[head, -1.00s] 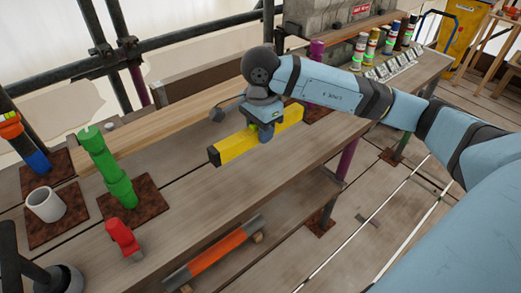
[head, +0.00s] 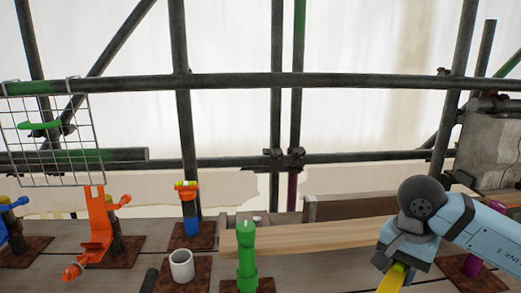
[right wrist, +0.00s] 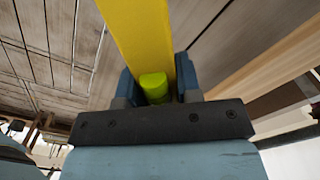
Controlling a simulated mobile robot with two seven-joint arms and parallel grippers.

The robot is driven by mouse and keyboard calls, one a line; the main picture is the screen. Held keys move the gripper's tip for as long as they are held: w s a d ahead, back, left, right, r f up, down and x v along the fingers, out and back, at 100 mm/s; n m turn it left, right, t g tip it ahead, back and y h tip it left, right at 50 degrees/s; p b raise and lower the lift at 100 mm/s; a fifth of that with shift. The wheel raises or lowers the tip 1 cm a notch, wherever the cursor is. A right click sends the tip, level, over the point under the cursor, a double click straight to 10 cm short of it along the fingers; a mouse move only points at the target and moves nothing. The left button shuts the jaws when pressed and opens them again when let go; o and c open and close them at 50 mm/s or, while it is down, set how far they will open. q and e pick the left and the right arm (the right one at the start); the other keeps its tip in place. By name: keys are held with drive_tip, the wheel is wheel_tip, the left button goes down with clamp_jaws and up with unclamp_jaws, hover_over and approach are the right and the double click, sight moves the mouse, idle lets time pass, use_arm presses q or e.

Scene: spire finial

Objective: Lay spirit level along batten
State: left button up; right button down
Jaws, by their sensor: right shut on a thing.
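The yellow spirit level (head: 392,280) is at the bottom right of the head view, with most of it cut off by the frame edge. My right gripper (head: 396,267) is shut on it. In the right wrist view, the level (right wrist: 140,35) runs up out of the picture between the blue fingers of my right gripper (right wrist: 155,88). The batten (head: 310,239) is a long pale wooden strip along the back of the bench; it also shows in the right wrist view (right wrist: 265,68), beside the level and apart from it. My left gripper is not seen.
A green bottle-shaped object (head: 246,262) stands before the batten's left end.

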drive_tip(key=n, duration=0.1)
drive_tip(key=a+n, duration=0.1)
drive_tip(key=n, duration=0.1)
drive_tip(key=a+n, duration=0.1)
drive_tip(key=shift+f, duration=0.3)
drive_tip(key=r+n+p, duration=0.1)
drive_tip(key=r+p, duration=0.1)
drive_tip(key=p, duration=0.4)
drive_tip(key=s+a+r+n+p, duration=0.1)
drive_tip(key=r+n+p, duration=0.1)
drive_tip(key=p, duration=0.4)
drive_tip(key=s+r+n+p, duration=0.1)
drive_tip(key=r+p, duration=0.2)
drive_tip(key=p, duration=0.3)
drive_tip(key=shift+a+r+n, duration=0.2)
drive_tip(key=shift+r+n, duration=0.05)
drive_tip(key=shift+n, duration=0.15)
drive_tip(key=shift+s+r+p, duration=0.25)
drive_tip(key=shift+s+p, duration=0.05)
drive_tip(key=shift+p, duration=0.75)
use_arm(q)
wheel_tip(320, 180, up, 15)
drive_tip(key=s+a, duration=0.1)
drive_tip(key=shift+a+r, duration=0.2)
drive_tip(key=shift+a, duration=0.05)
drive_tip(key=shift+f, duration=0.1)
use_arm(e)
drive_tip(key=shift+f, duration=0.1)
